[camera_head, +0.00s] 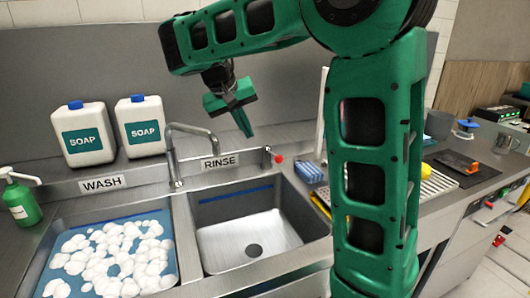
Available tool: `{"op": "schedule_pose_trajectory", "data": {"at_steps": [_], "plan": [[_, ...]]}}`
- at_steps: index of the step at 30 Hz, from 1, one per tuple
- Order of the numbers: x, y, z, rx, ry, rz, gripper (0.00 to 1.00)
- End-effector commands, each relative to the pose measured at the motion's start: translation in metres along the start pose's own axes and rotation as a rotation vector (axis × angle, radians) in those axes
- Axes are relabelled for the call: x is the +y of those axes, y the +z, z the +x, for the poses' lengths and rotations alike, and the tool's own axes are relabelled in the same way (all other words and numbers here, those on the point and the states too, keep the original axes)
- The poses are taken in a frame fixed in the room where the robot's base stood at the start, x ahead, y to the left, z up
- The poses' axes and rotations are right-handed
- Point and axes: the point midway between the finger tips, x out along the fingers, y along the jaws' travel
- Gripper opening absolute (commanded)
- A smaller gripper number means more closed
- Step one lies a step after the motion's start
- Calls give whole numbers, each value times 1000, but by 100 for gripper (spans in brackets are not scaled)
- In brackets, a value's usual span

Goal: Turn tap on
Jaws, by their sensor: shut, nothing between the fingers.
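The tap (180,150) is a grey metal spout that rises behind the divider between the two basins and bends right over the rinse basin (246,240). A small lever with a red knob (278,158) stands to its right, beside the RINSE label. No water shows from the spout. My gripper (245,130) is shut and empty. It hangs in the air above the RINSE label, up and left of the red knob and apart from it in the picture. My green arm hides part of the counter on the right.
The wash basin (62,232) at left holds foamy blue water. Two white soap jugs (85,134) stand behind it, and a green soap pump (20,204) is at far left. A blue sponge or rack (309,172) lies right of the knob. The rinse basin is empty.

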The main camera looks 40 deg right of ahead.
Motion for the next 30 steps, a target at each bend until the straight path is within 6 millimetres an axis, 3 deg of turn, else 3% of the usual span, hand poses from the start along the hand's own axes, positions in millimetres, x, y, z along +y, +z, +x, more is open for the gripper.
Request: {"op": "schedule_pose_trajectory", "data": {"at_steps": [7,20,30], "plan": [[1,1,22,-3,3,0,0],[1,1,101,-4,2,0,0],[28,6,125,-2,0,1,0]]}}
